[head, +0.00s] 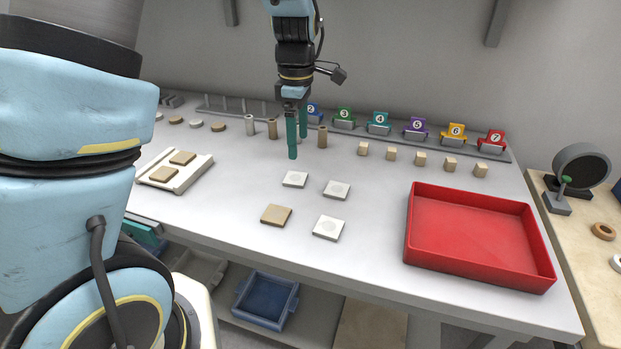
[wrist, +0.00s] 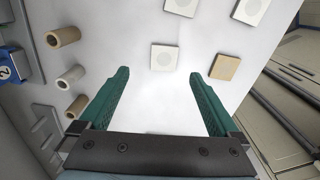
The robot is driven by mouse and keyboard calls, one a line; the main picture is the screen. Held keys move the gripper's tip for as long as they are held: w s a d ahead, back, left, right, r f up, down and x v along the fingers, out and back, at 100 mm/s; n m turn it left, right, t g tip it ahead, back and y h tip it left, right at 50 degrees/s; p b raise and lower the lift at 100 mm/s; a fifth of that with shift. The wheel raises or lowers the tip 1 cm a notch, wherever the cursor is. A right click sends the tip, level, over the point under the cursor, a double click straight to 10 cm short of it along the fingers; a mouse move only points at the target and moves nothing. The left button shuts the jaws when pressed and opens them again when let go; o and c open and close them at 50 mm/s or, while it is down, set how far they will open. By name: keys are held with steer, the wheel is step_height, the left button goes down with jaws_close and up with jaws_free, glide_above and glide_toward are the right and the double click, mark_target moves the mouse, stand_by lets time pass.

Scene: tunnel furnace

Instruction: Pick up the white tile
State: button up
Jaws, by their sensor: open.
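Three square white tiles lie flat on the light worktable in the head view: one at the back left (head: 295,179), one at the back right (head: 336,190) and one at the front (head: 328,228). A tan tile (head: 276,215) lies beside them. My gripper (head: 298,147) is open and empty, pointing down above the table behind the back-left tile. In the wrist view, that tile (wrist: 164,57) shows just beyond the gap between the green fingertips (wrist: 159,74). The tan tile (wrist: 224,67) is to its right; the other white tiles (wrist: 181,5) (wrist: 251,10) are at the top edge.
A red tray (head: 465,275) stands at the right. A pale holder (head: 198,176) with two tan tiles is at the left. Upright cylinders (head: 322,137), small wooden blocks (head: 391,153) and numbered coloured racks (head: 417,127) line the back. The table around the loose tiles is clear.

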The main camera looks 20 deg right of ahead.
mark_target(295, 178)
step_height(295, 178, down, 3)
steer(key=shift+f, duration=0.15)
steer(key=shift+a+f+p, duration=0.25)
steer(key=shift+f+p, duration=0.2)
steer(key=shift+f, duration=0.1)
steer(key=shift+s+a+f+p, duration=0.15)
steer(key=shift+f+p, duration=0.15)
steer(key=shift+f, duration=0.8)
steer(key=shift+w+a+f+p, duration=0.15)
steer(key=shift+f+p, duration=0.1)
steer(key=shift+f, duration=0.8)
steer(key=shift+s, duration=0.1)
steer(key=c, duration=1.5)
